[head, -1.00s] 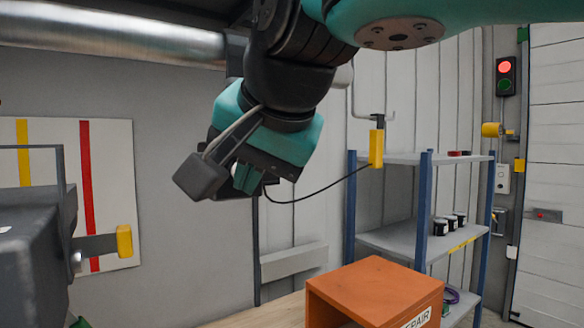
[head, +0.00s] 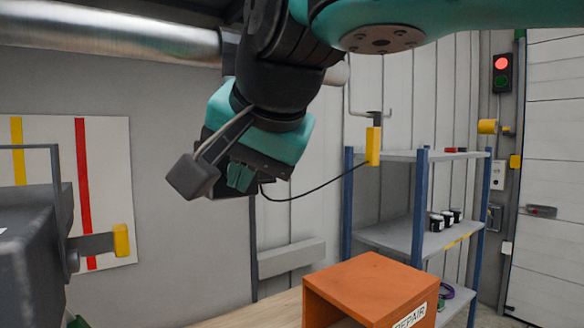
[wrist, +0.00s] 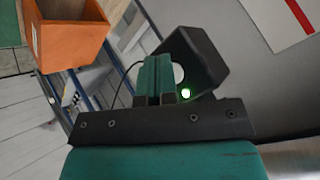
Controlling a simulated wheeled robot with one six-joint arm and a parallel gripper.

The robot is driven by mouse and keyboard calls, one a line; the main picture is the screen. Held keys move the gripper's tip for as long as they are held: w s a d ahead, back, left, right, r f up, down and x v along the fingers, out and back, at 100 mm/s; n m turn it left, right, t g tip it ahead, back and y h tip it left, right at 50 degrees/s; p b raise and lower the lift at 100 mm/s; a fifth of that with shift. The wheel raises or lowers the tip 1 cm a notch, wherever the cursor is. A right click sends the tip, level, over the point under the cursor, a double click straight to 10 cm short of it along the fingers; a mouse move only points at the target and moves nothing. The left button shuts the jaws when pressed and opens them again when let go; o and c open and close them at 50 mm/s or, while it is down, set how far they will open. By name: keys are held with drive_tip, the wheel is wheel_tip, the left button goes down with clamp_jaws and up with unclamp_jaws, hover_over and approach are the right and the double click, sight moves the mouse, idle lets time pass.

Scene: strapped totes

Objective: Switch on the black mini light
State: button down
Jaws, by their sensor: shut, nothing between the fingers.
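The black mini light (wrist: 207,58) is a dark box just beyond my fingers in the wrist view. A thin black cable (head: 318,190) runs right from there. My gripper's teal fingers (wrist: 157,80) are shut, with nothing between them, and overlap the light's left side in the wrist view. I cannot tell whether they touch it.
An orange repair box (head: 372,285) stands below right. A blue-post shelf (head: 421,200) with several dark cans is behind it. A yellow block (head: 373,146) hangs from a hook near the cable's end. A dark grey machine (head: 30,255) with a yellow-tipped handle is left.

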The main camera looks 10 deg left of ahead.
sight(257, 176)
idle(0.4)
drive_tip(key=shift+s+d+b, duration=0.45)
drive_tip(key=shift+s+d, duration=0.05)
drive_tip(key=shift+d, duration=0.05)
drive_tip(key=shift+d, duration=0.1)
drive_tip(key=shift+s+d+b, duration=1.1)
drive_tip(key=shift+s+d, duration=0.5)
drive_tip(key=shift+d, duration=0.25)
